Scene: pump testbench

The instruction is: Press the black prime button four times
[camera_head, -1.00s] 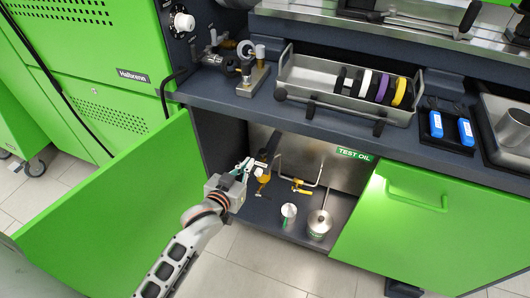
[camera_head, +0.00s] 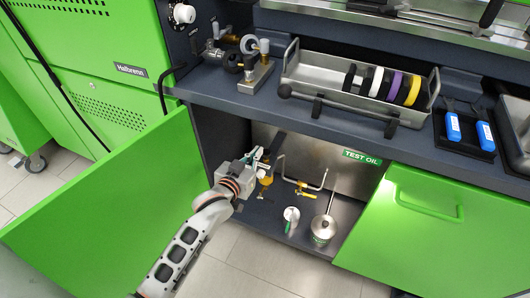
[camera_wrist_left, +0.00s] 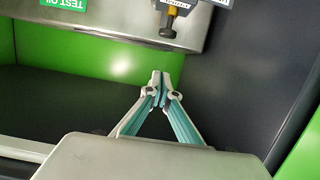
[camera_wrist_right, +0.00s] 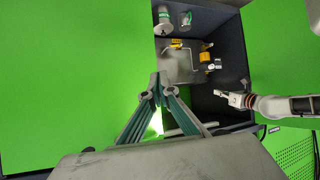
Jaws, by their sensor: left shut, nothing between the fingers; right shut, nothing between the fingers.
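My right gripper (camera_wrist_right: 158,82) is shut and empty, shown only in the right wrist view, away from the cabinet fittings.
The steel TEST OIL tank (camera_head: 335,173) fills the cabinet's back. A yellow valve (camera_head: 303,186), a metal can (camera_head: 291,218) and an oil can (camera_head: 323,228) stand in front. The open green door (camera_head: 110,205) is left of my arm; the dark worktop (camera_head: 225,92) overhangs.

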